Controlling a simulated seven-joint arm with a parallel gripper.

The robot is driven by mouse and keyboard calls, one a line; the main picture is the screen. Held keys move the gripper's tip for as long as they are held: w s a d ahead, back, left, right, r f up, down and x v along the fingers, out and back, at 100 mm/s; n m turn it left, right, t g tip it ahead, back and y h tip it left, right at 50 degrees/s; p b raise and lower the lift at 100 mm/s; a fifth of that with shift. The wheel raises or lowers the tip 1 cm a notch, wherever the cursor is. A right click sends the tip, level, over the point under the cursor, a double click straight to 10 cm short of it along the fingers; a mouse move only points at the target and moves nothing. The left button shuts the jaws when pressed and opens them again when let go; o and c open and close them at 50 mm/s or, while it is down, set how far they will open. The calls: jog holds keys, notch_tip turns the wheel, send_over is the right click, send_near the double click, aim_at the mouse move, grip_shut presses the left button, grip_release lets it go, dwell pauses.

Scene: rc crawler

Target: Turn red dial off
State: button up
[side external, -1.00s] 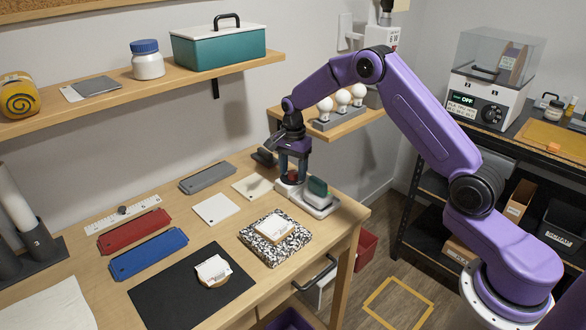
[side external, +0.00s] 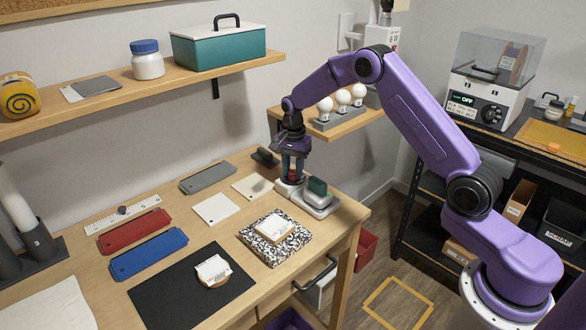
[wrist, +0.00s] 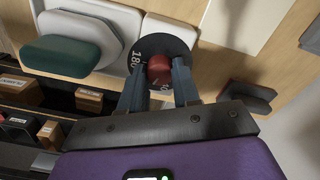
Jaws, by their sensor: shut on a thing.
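The red dial (wrist: 159,68) sits at the centre of a black disc (wrist: 150,46) with white markings, "180" among them, in the wrist view. My gripper (wrist: 159,80) has a finger on each side of the dial and is shut on it. In the side external view my gripper (side external: 294,172) points down over the white device (side external: 322,208) that carries the dial, near the right end of the table. The fingers mostly hide the dial there. A dark green pad (side external: 317,187) sits on the same device, beside my gripper.
A speckled notebook (side external: 262,251) and a white tile (side external: 215,209) lie nearby on the wooden table. A grey plate (side external: 207,178) lies further back. A small shelf with several white bulbs (side external: 342,97) is behind my arm. The table's right edge is close to the device.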

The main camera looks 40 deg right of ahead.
aim_at(293, 172)
jog(key=n, duration=0.5)
jog(key=shift+n, duration=0.3)
jog(key=n, duration=1)
jog(key=shift+n, duration=0.4)
jog(key=n, duration=0.5)
jog(key=shift+n, duration=0.3)
jog(key=o, duration=1.1)
jog(key=shift+c, duration=0.2)
notch_tip(293, 172, up, 18)
jog(key=shift+f, duration=0.25)
jog(key=shift+a, duration=0.1)
